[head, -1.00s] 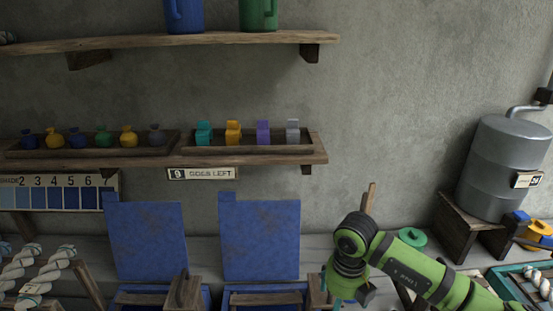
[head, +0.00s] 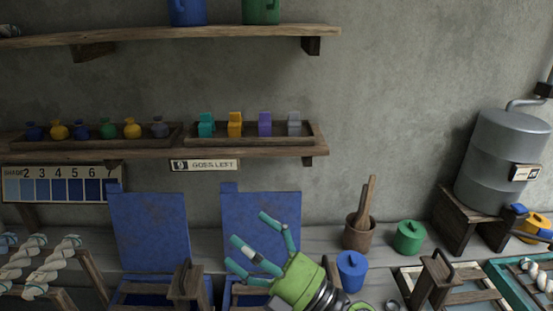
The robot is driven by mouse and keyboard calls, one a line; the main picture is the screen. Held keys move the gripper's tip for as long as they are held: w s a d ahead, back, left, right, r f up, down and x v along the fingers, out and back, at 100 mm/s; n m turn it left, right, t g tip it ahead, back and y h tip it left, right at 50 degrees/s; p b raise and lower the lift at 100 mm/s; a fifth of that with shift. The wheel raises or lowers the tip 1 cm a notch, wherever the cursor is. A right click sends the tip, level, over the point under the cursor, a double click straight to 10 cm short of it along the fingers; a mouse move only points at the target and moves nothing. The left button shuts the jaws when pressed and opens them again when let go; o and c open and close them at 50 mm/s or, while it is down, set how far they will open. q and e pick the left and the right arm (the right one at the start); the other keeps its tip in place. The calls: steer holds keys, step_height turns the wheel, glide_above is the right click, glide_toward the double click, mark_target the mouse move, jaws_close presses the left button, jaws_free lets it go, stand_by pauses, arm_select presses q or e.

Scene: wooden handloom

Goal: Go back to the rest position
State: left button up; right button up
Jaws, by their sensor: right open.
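My right gripper (head: 250,248) shows in the head view at the lower middle, with a green body and teal fingers. Its fingers are spread apart with nothing between them. It is in front of the right one of two upright blue panels (head: 282,212), covering part of it. I cannot tell whether it touches the blue box (head: 240,298) below that panel. My left gripper is not in the head view.
A pot with wooden sticks (head: 358,233), a blue lidded jar (head: 351,270) and a green lidded jar (head: 409,237) stand right of my gripper. A metal tank (head: 497,160) is at the far right. A shelf (head: 160,153) with small bottles runs above.

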steer(key=w+d+f+m+t+h, duration=0.3)
steer(key=d+m+t+h, duration=0.1)
steer(key=d+m+h, duration=0.45)
steer(key=w+d+f+m+t+h, duration=0.2)
steer(key=d+f+m+t+h, duration=0.2)
steer(key=d+m+h, duration=0.4)
steer(key=s+d+f+m+g+h, duration=0.35)
steer(key=d+f+m+g, duration=0.2)
steer(key=f, duration=0.45)
steer(key=s+d+f+m+g, duration=0.1)
steer(key=s+f+g, duration=0.5)
steer(key=s, duration=0.5)
steer(key=s+d+f+m+g, duration=0.15)
steer(key=s+f+g, duration=0.25)
steer(key=s+f, duration=0.5)
step_height(320, 180, down, 25)
steer(key=s+g+b, duration=0.2)
steer(key=s+b, duration=0.1)
steer(key=b, duration=0.2)
arm_select(q)
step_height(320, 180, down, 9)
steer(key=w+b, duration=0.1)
steer(key=b, duration=0.3)
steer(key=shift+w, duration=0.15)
arm_select(e)
steer(key=s+d+f, duration=0.3)
steer(key=s+f, duration=1.3)
steer(key=f, duration=0.4)
steer(key=shift+n+g, duration=0.35)
steer(key=shift+g, duration=0.1)
